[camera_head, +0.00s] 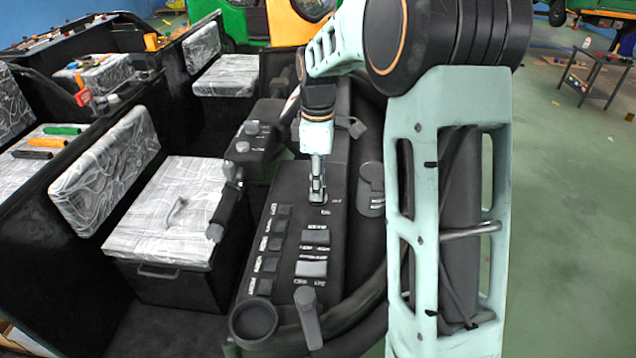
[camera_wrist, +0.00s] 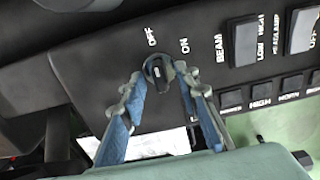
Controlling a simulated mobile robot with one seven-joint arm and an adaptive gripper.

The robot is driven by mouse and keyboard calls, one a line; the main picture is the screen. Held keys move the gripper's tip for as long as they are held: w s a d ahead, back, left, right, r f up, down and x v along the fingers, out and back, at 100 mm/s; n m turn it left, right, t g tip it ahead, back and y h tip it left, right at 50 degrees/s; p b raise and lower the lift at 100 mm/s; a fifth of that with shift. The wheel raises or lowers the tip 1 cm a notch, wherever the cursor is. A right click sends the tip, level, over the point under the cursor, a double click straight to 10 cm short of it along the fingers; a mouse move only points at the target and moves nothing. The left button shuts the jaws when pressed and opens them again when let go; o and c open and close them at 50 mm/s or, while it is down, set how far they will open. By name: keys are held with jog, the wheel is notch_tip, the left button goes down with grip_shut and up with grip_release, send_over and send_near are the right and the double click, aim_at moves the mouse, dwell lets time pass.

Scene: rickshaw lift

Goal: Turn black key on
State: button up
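The black key (camera_wrist: 158,72) sits on the dark dashboard panel, below the printed OFF and ON labels. Its grip runs roughly up and down in the wrist view, leaning slightly toward OFF. My gripper (camera_wrist: 159,76) has its two blue-grey fingers on either side of the key, with the tips close to it. The fingers are apart, and I cannot tell whether they touch the key. In the head view my gripper (camera_head: 318,198) points down at the far part of the panel (camera_head: 338,235) and hides the key.
Switches (camera_head: 313,250) and small buttons (camera_head: 275,243) cover the near part of the panel. A lever (camera_head: 308,315) stands at its near end, and a black round cap (camera_head: 370,190) is to its right. Wrapped seats (camera_head: 165,215) lie to the left.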

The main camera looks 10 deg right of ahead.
jog(key=shift+f, duration=0.1)
jog(key=shift+c, duration=0.6)
grip_shut()
jog(key=shift+m, duration=0.3)
jog(key=m, duration=1.1)
jog(key=shift+m, duration=0.3)
jog(key=shift+o, duration=0.6)
grip_release()
